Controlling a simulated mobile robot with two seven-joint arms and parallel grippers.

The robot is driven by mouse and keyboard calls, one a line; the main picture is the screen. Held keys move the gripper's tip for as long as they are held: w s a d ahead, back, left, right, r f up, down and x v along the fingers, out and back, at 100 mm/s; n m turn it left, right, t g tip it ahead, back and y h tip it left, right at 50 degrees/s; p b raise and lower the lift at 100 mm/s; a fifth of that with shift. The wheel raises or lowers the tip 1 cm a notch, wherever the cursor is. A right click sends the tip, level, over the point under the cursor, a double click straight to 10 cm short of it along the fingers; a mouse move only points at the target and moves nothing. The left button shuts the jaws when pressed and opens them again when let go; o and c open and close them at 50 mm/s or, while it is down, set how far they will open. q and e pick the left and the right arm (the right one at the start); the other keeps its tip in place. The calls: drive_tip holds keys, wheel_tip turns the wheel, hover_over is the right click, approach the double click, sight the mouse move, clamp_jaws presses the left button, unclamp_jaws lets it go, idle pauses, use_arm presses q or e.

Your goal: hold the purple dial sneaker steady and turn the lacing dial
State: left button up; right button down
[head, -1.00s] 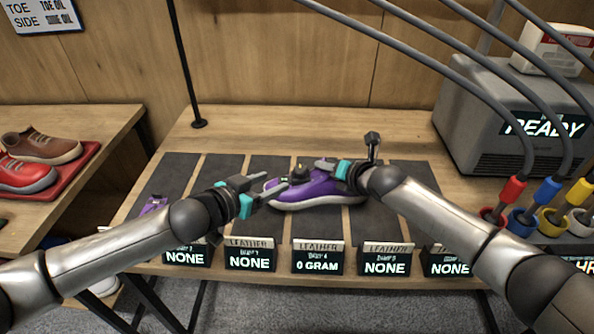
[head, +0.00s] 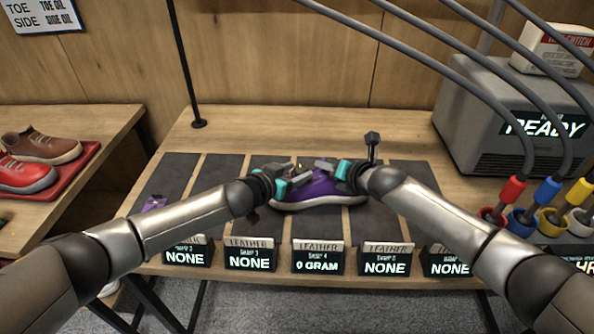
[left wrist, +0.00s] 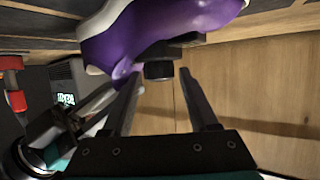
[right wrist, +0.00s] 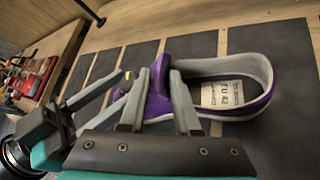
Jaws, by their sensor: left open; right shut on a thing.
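The purple sneaker (head: 318,193) with a pale sole lies on the dark mat in the middle of the table. It also shows in the right wrist view (right wrist: 262,101), with its opening and a size label visible. My right gripper (right wrist: 160,78) is shut on the upright purple tongue part of the sneaker. My left gripper (left wrist: 160,75) is open, with its fingers on either side of the black lacing dial (left wrist: 158,70) in the left wrist view. I cannot tell whether the fingers touch the dial. In the head view the grippers largely hide the dial.
A row of small displays (head: 318,260) stands along the table's front edge. A grey machine (head: 490,115) reading READY, with hoses and coloured nozzles, stands at the right. A red tray (head: 78,166) with other shoes is on the left table. The dark strips around the sneaker are mostly clear.

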use_arm(q)
drive_tip(key=shift+w+d+f, duration=0.1)
drive_tip(key=shift+w+d, duration=0.1)
drive_tip(key=shift+w, duration=0.1)
clamp_jaws()
idle(0.5)
